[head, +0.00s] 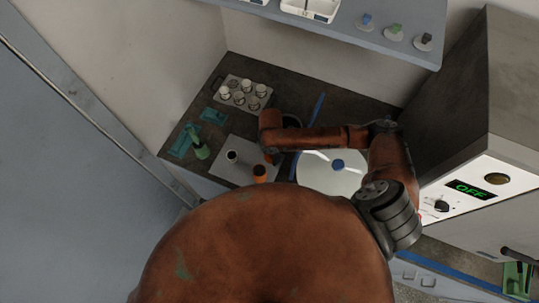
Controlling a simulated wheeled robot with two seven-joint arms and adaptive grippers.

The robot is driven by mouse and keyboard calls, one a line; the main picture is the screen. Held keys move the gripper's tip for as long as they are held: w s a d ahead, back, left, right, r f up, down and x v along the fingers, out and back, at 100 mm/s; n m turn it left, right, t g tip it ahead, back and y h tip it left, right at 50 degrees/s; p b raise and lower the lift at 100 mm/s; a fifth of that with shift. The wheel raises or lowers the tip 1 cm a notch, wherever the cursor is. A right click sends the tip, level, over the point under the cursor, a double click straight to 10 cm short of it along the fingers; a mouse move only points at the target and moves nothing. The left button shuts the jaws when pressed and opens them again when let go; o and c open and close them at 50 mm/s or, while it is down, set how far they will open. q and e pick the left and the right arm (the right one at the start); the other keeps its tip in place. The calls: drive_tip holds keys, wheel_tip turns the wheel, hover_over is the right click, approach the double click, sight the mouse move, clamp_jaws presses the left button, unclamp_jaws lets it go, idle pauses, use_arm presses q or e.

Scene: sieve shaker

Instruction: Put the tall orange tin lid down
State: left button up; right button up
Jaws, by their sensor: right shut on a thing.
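A bright orange cylindrical piece (260,172), the orange tin or its lid, shows at the near edge of a pale grey plate on the bench. From this angle I cannot tell lid from tin. My right arm reaches in from the right, and its wrist bends down over the plate. My right gripper (271,157) is small and dark, just above and right of the orange piece in the picture. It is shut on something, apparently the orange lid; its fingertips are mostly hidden. My left gripper is not in view.
A grey tin (231,157) stands on the pale plate (222,172). Behind is a rack (233,80) of several white-topped jars. A green bottle-like thing (198,146) and teal trays (213,116) lie left. A white round disc (318,178) with a blue knob and an OFF machine (493,179) stand right.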

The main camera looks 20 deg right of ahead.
drive_tip(key=o, duration=0.9)
drive_tip(key=shift+f, duration=0.1)
drive_tip(key=shift+o, duration=0.2)
wheel_tip(320, 180, up, 12)
